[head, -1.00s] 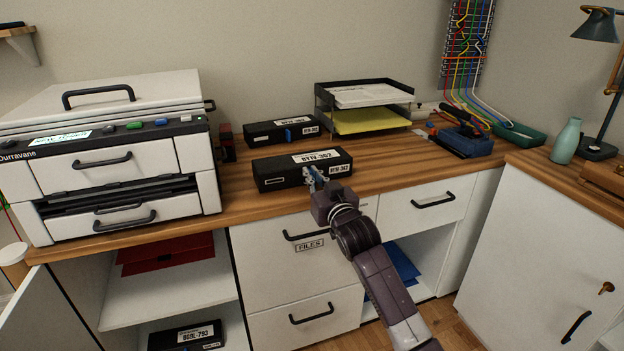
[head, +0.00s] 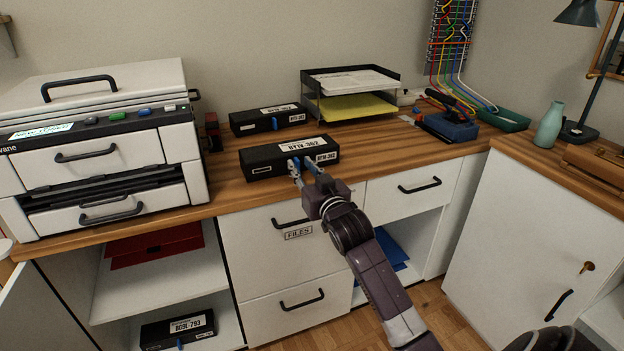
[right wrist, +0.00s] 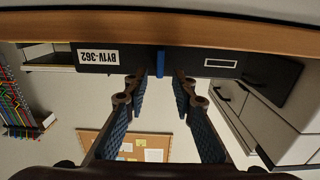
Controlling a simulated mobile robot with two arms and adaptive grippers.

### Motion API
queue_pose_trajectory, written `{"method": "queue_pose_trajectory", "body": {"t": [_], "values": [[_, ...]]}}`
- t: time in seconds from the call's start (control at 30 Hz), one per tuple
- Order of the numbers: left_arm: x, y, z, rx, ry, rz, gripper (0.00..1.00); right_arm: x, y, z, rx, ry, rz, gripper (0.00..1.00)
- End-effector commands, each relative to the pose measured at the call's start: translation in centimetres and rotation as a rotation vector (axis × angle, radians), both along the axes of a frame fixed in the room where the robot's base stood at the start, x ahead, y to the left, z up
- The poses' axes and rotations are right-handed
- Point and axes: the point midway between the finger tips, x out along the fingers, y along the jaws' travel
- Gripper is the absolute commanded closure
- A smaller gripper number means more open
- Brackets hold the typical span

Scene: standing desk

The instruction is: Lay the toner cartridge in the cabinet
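A black toner cartridge (head: 262,161) with a white BYTV-362 label lies on the wooden desktop near its front edge. Its front bears a blue tab, which shows in the right wrist view (right wrist: 160,64). My right gripper (head: 304,168) is at the cartridge's front. In the right wrist view its two fingers (right wrist: 158,90) are apart, one on each side of the tab, with gaps visible. The open cabinet (head: 150,285) below the desk at left has a white shelf. Red folders (head: 158,244) lie on the shelf, and another black cartridge (head: 178,330) lies below. My left gripper is out of view.
A similar black cartridge (head: 265,119) lies behind the first. A white printer (head: 100,150) stands left, and a paper tray (head: 350,95) stands behind. White drawers (head: 285,250) front the desk right of the open cabinet. The cabinet's door (head: 45,310) stands open at left.

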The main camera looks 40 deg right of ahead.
Motion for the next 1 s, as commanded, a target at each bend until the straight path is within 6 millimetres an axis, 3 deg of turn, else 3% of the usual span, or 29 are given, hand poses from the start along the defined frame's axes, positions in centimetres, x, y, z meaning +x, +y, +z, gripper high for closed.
{"method": "queue_pose_trajectory", "body": {"t": [0.17,0.4,0.67,0.77,0.87,1.0], "values": [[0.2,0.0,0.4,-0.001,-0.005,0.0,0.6,-3.6,0.9,0.0,0.002,0.003,0.0,0.76],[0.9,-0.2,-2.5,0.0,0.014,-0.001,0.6,-7.7,1.8,0.0,0.002,0.003,-0.001,0.76],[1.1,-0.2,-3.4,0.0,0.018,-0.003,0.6,-9.6,2.6,-0.8,0.002,0.024,0.002,0.76],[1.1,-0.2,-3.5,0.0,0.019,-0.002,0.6,-10.6,4.2,-4.6,0.01,0.132,0.018,0.76],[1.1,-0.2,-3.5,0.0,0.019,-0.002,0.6,-13.1,7.3,-11.3,0.018,0.335,0.052,0.76],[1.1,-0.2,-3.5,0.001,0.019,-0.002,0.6,-20.3,12.9,-21.5,0.024,0.69,0.131,0.76]]}}
